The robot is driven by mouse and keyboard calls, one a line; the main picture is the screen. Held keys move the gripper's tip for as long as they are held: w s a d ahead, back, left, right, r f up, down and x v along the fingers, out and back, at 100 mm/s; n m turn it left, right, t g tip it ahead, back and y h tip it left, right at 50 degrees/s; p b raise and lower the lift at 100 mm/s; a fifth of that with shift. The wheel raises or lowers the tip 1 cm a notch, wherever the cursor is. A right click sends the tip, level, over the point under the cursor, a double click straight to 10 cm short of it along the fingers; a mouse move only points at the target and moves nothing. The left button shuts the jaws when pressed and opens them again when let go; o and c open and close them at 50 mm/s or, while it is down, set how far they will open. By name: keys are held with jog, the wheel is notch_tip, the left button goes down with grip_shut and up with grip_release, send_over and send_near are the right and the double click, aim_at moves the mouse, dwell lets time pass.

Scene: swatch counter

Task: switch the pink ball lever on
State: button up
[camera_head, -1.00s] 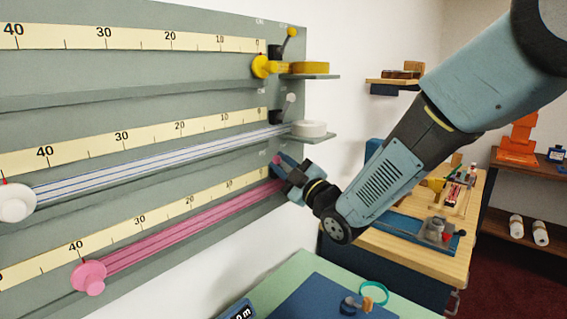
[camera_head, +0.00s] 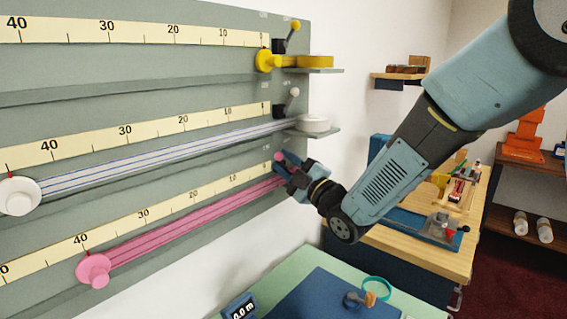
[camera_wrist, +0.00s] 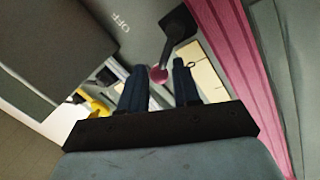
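The pink ball (camera_head: 279,156) of the lever shows at the right end of the pink strip (camera_head: 190,222) on the grey-green board (camera_head: 150,85). My gripper (camera_head: 284,165) is right at it and hides the lever's base in the head view. In the wrist view the pink ball (camera_wrist: 158,75) appears in the gap between my two dark fingers (camera_wrist: 160,82), near their tips. The fingers stand apart; I cannot tell whether either touches the ball. The lever's black base (camera_wrist: 180,25) is above, with an "OFF" mark (camera_wrist: 121,22) to its left.
Above are a white ball lever (camera_head: 294,92) and a yellow ball lever (camera_head: 295,26), each near a small ledge. A green table (camera_head: 290,268) with a blue mat lies below. A wooden bench (camera_head: 420,250) stands to the right.

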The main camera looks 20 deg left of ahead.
jog(key=shift+o, duration=1.4)
jog(key=shift+s+a+r, duration=0.1)
jog(key=shift+s+r, duration=0.05)
jog(key=v, duration=1.3)
jog(key=shift+d+f, duration=0.25)
jog(key=shift+d, duration=0.15)
jog(key=w+d+r+m+t+h, duration=0.2)
jog(key=w+d+m+t+h, duration=0.2)
jog(key=w+d+m+h, duration=0.35)
jog(key=w+d+r+m+h, duration=0.1)
jog(key=d+m+h, duration=0.6)
jog(key=d, duration=0.9)
jog(key=s+d+m+g+h, duration=0.4)
jog(key=s+d+m, duration=0.4)
jog(key=s+d, duration=0.4)
jog(key=shift+d+r+h, duration=0.2)
jog(key=shift+d+h, duration=0.25)
jog(key=shift+d, duration=0.35)
jog(key=s+m+g, duration=0.1)
jog(key=s, duration=0.1)
jog(key=s+d+m+g, duration=0.1)
jog(key=s, duration=0.2)
jog(key=s+d+m, duration=0.1)
jog(key=s, duration=0.2)
jog(key=shift+s+d+g, duration=0.1)
jog(key=shift+s+g, duration=0.05)
jog(key=shift+g, duration=0.25)
jog(key=shift+c, duration=0.2)
